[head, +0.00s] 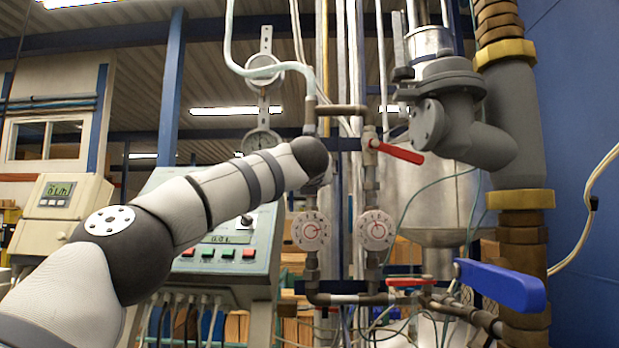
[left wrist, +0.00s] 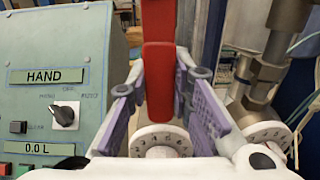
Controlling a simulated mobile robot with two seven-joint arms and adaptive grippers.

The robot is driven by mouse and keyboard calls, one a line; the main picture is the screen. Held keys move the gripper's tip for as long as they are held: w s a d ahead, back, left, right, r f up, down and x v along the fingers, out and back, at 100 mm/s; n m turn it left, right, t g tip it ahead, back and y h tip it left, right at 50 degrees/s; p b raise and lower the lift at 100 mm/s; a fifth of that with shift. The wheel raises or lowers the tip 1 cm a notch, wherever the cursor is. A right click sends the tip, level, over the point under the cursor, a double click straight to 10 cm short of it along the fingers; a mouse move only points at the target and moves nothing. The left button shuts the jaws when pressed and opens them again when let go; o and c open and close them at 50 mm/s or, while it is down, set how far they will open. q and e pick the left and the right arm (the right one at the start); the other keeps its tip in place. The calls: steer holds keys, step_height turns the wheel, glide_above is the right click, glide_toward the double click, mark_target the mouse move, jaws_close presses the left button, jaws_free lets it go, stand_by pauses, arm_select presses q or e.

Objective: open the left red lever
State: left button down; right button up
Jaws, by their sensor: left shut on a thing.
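The left red lever (left wrist: 158,70) runs upright through the middle of the left wrist view. My left gripper (left wrist: 161,88) has its purple-padded fingers on both sides of this lever and is shut on it. In the head view my left arm reaches in from the left, and its dark wrist end hides the gripper and the left red lever. A second red lever (head: 400,152) sticks out to the right from the right pipe, tilted slightly down. My right gripper is not in view.
Two round white meters (head: 311,231) (head: 375,230) sit on the pipes below. A teal control panel (head: 222,246) stands left of them. A large blue lever (head: 500,285) and a lower red handle (head: 410,282) are at the lower right. Thick grey piping (head: 512,130) stands at right.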

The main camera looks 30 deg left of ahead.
arm_select(q)
steer(key=shift+a, duration=0.1)
steer(key=c, duration=1.4)
jaws_free()
steer(key=shift+s, duration=0.1)
steer(key=v, duration=1.2)
